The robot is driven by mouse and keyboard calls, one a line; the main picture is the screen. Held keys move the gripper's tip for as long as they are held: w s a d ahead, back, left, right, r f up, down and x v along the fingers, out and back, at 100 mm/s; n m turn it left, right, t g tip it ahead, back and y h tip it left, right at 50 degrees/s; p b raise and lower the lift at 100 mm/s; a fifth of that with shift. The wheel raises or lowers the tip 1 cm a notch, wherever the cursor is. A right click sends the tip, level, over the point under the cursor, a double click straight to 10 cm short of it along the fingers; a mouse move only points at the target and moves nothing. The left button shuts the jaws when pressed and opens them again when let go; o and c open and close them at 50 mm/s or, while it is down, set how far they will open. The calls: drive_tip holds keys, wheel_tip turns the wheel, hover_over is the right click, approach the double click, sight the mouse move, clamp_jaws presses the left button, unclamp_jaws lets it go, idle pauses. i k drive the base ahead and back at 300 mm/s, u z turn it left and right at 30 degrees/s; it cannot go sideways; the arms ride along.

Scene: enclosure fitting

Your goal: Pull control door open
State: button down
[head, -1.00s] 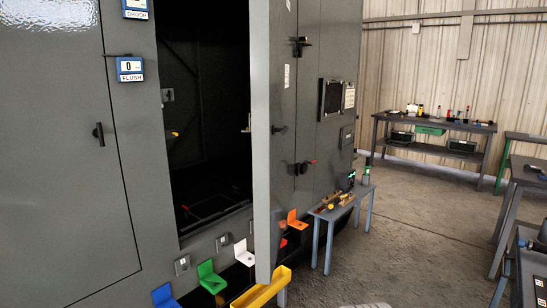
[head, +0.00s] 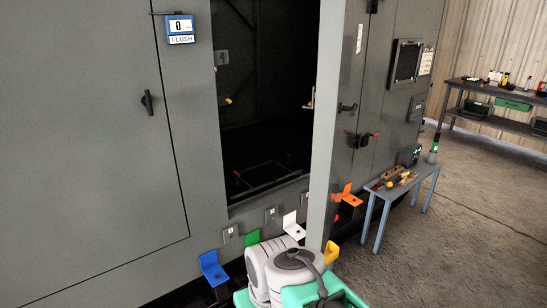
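The grey enclosure fills the left and middle of the head view. A closed flat door (head: 75,130) with a dark handle (head: 147,103) is at the left. In the middle is a dark opening (head: 270,110), with a grey door leaf (head: 325,130) standing out beside it, seen nearly edge-on. No label shows which is the control door. My white arm links are at the bottom middle; my gripper is not in view.
A small blue-grey table (head: 402,188) with tools stands at the right. A workbench (head: 500,100) is farther back. Floor at the lower right is clear.

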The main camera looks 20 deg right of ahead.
sight(344, 25)
drive_tip(key=u, duration=0.35)
drive_tip(key=i, duration=0.9)
drive_tip(key=u, duration=0.1)
